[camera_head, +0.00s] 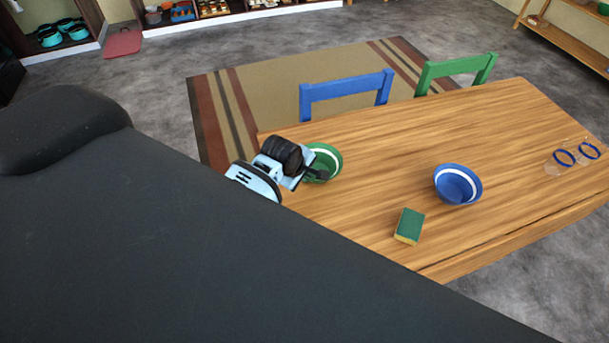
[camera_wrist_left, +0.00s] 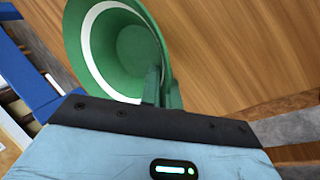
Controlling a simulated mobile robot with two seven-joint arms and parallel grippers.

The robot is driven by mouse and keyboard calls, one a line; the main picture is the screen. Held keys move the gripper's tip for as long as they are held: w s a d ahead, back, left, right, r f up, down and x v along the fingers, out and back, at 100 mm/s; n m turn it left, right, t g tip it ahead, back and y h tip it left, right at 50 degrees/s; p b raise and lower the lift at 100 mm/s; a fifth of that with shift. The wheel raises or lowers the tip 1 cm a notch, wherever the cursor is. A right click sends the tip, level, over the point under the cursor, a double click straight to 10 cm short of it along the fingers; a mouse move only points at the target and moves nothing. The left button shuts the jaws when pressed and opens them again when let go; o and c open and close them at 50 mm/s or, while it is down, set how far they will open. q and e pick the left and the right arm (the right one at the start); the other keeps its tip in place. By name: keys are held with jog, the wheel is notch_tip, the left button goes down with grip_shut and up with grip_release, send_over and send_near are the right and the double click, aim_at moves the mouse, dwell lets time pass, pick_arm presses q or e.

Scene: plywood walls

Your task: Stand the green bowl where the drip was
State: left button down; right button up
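The green bowl (camera_head: 331,155), with a white band inside, is at the left end of the wooden table (camera_head: 390,142). My left gripper (camera_head: 320,175) is at its near rim. In the left wrist view the two fingers (camera_wrist_left: 163,92) stand close together with the wall of the green bowl (camera_wrist_left: 135,50) between them, so the gripper looks shut on the rim. I cannot tell whether the bowl touches the tabletop. No drip shows on the visible tabletop. My right gripper is not in view.
A blue bowl (camera_head: 458,186) stands right of the table's middle. A green and yellow sponge (camera_head: 409,226) lies near the front edge. Blue (camera_head: 346,89) and green (camera_head: 455,68) chairs stand behind.

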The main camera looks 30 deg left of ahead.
pick_arm(q)
jog(key=shift+f, duration=0.1)
jog(key=c, duration=1.6)
grip_release()
jog(key=v, duration=1.2)
